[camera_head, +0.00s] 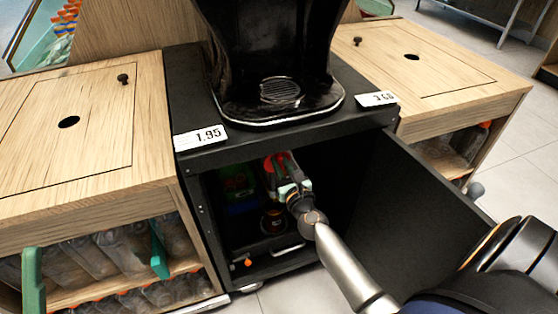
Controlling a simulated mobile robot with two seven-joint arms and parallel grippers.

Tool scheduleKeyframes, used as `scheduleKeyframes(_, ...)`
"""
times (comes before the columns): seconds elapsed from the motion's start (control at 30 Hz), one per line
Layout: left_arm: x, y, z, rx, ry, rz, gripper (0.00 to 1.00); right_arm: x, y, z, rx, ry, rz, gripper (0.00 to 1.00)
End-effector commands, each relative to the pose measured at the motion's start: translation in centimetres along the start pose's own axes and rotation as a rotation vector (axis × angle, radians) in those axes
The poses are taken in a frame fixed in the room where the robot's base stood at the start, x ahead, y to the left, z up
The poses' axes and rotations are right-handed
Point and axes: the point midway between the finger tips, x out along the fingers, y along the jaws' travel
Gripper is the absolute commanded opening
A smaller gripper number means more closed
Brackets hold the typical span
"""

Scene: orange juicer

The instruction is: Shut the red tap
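A small red part (279,163), which may be the red tap, shows inside the open dark cabinet under the juicer. My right arm reaches into the cabinet from the lower right. My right gripper (287,187) is just below the red part and overlaps it in this view. I cannot tell whether they touch. The fingers are small and partly hidden, so their opening is unclear. Whether the tap is open or shut cannot be seen. My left gripper is not in view.
The black juicer (274,55) stands on the dark cabinet (190,95). The cabinet's door (425,200) is swung open to the right, beside my arm. Wooden counters (105,150) flank the cabinet. A dark round item (274,219) and a green item (237,183) sit inside.

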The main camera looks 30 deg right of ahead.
Motion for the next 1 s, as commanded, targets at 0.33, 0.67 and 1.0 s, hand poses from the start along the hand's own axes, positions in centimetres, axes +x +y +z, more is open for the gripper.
scheduleKeyframes(0.33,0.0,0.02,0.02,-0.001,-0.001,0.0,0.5,-0.02,0.01,-0.02,0.0,0.0,0.0,0.0)
scheduleKeyframes(0.67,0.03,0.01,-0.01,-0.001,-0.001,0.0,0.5,-0.03,0.05,-0.02,-0.016,0.001,0.0,0.0)
scheduleKeyframes(1.0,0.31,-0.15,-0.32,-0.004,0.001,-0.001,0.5,-0.02,0.36,-0.08,-0.193,0.004,0.0,0.0)
